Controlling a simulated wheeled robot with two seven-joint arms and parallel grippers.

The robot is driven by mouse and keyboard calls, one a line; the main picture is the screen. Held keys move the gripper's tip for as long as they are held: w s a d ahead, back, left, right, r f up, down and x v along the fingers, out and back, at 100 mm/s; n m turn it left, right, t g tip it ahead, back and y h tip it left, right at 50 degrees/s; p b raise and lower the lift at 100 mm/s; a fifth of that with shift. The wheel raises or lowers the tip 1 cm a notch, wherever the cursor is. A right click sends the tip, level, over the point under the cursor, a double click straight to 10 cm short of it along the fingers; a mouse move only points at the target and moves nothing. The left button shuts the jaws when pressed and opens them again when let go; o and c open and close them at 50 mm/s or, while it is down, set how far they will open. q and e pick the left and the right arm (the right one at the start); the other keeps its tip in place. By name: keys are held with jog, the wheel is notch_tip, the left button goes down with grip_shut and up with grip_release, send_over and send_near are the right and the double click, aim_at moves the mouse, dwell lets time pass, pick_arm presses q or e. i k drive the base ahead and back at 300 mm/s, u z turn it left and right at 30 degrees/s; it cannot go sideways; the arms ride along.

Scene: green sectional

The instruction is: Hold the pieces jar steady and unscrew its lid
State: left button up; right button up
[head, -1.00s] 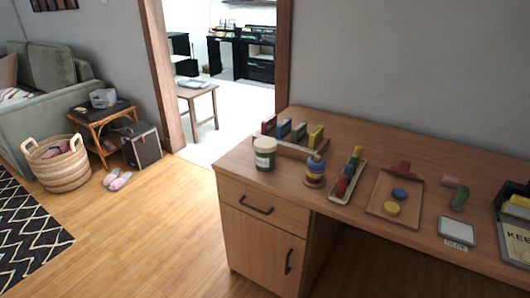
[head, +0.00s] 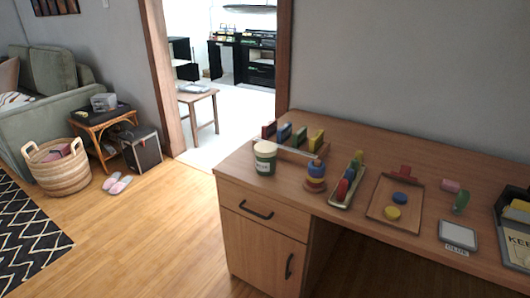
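The pieces jar (head: 264,160) is a small green container with a pale label and a whitish lid (head: 265,147) on top. It stands upright near the left front corner of the wooden desk (head: 345,215). The lid sits on the jar. Neither of my grippers is in the head view, and nothing touches the jar.
Behind the jar is a wooden rack (head: 292,140) with coloured blocks. To its right are a ring stacker (head: 315,178), a tray of coloured pieces (head: 347,184), a clipboard (head: 378,207) with discs, and a dark box (head: 515,225).

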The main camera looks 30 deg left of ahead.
aim_at(266, 167)
jog(key=u, duration=2.25)
jog(key=i, duration=3.25)
jog(key=z, duration=3.75)
